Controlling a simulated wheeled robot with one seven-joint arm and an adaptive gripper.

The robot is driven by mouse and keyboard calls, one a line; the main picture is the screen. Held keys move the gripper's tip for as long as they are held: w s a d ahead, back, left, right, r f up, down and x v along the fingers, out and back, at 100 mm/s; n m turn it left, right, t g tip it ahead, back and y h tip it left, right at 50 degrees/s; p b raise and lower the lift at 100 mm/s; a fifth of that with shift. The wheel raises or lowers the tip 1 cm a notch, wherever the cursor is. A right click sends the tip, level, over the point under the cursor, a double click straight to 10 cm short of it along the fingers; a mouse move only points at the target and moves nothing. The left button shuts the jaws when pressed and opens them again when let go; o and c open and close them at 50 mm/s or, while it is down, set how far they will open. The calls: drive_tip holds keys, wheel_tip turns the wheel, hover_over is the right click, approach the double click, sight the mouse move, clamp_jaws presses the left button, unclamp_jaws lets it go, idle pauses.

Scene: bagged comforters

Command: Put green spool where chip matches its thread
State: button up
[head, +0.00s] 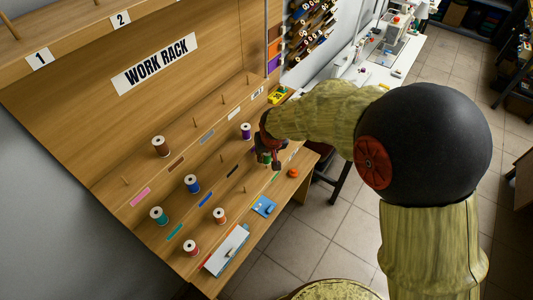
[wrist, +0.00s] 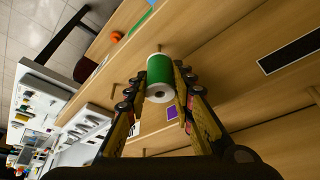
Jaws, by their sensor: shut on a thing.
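My gripper (head: 267,154) is shut on the green spool (wrist: 160,72), which has white ends, and holds it over the right part of the work rack. In the head view the spool (head: 265,158) is partly hidden by the gripper. In the wrist view the spool sits between the two fingertips, with bare pegs near it. A green chip (wrist: 141,22) lies on a shelf edge beyond the spool; it also shows in the head view (head: 276,177), below and right of the gripper. A black chip (wrist: 289,51) lies to the right in the wrist view.
Brown (head: 160,146), purple (head: 246,131), blue (head: 192,184), teal (head: 159,216), orange (head: 219,216) and red (head: 191,249) spools stand on the stepped rack. A blue object (head: 264,206), a white board (head: 227,250) and an orange object (head: 293,173) lie on the lowest ledge.

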sight(267, 154)
drive_tip(key=shift+f+b, duration=1.3)
drive_tip(key=shift+f, duration=0.55)
idle(0.8)
drive_tip(key=o, duration=1)
drive_tip(key=shift+o, duration=0.9)
drive_tip(key=o, duration=0.5)
drive_tip(key=shift+r, duration=0.1)
drive_tip(key=shift+w+p+v, duration=0.2)
drive_tip(key=shift+p+v, duration=0.75)
drive_tip(key=shift+v, duration=0.7)
drive_tip(key=shift+w+p+v, duration=0.2)
drive_tip(key=shift+p+v, duration=0.75)
drive_tip(key=shift+v, duration=0.7)
drive_tip(key=shift+a+r, duration=0.1)
drive_tip(key=shift+r, duration=0.1)
drive_tip(key=shift+r, duration=0.1)
